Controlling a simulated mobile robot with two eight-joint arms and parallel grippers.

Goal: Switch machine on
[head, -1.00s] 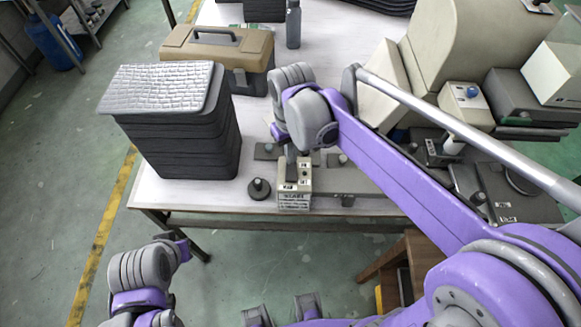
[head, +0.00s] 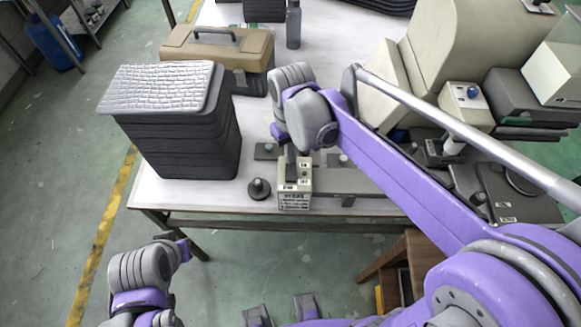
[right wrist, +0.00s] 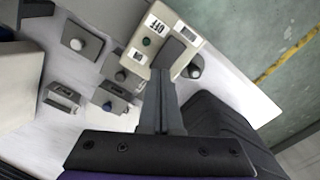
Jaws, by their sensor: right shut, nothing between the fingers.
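The machine's small beige control box (head: 296,198) stands at the front edge of the white table in the head view. In the right wrist view the box (right wrist: 134,58) shows a white OFF label, an ON label and a round dark green button (right wrist: 147,42). A dark grey rocker or block lies beside the button. My right gripper (head: 290,158) is shut and empty, pointing down over the box. In the right wrist view its fingertips (right wrist: 160,72) are close to the dark part; I cannot tell whether they touch. My left gripper cannot be made out.
A stack of dark trays (head: 185,140) stands left of the box. A black knob (head: 259,189) sits just beside it. A tan toolbox (head: 218,50) and a grey bottle (head: 293,25) are farther back. A large beige machine (head: 470,45) is at the right.

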